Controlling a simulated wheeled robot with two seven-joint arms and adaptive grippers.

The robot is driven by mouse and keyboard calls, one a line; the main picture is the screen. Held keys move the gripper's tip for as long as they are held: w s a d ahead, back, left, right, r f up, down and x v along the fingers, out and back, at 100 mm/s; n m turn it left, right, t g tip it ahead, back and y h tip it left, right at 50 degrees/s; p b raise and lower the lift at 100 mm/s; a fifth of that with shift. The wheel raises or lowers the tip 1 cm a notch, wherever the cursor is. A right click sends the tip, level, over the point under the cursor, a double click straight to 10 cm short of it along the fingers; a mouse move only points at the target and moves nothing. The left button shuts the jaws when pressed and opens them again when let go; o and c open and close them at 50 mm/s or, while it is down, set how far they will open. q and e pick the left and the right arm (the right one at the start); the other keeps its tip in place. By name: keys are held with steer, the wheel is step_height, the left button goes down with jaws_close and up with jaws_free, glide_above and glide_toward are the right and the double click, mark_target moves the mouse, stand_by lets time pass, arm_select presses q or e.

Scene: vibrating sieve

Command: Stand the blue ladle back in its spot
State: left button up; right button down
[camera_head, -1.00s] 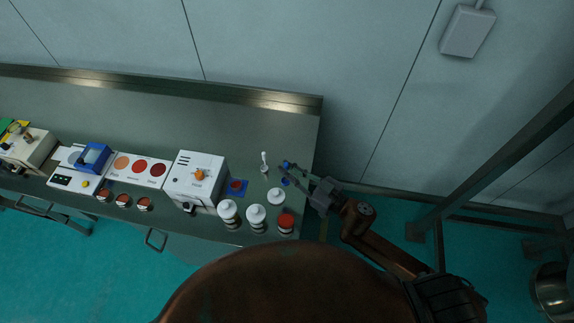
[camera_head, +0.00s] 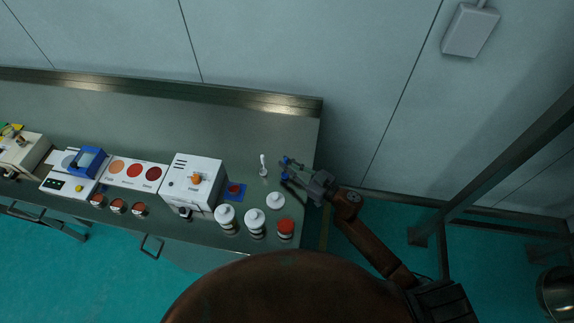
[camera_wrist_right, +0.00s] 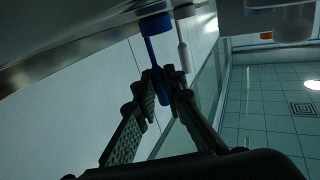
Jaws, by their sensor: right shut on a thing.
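The blue ladle (camera_wrist_right: 160,62) is in the right wrist view, with its handle between the fingers and its wide blue end at the top of the picture. In the head view only small blue bits of the ladle (camera_head: 285,160) show at the fingertips. My right gripper (camera_head: 290,170) is shut on it over the right end of the bench; its fingers (camera_wrist_right: 162,82) also show in the wrist view. A white ladle (camera_head: 263,165) stands just left of the gripper, and a white handle beside the blue one shows in the wrist view. My left gripper is not in view.
On the steel bench (camera_head: 230,125) are a white lidded jar (camera_head: 225,219), another white jar (camera_head: 255,224), a red-topped jar (camera_head: 286,228) and a white round lid (camera_head: 275,200). The bench behind the white ladle is clear.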

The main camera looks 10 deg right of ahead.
steer(key=c, duration=2)
jaws_free()
steer(key=shift+f, duration=0.1)
steer(key=v, duration=1.2)
steer(key=shift+d, duration=0.1)
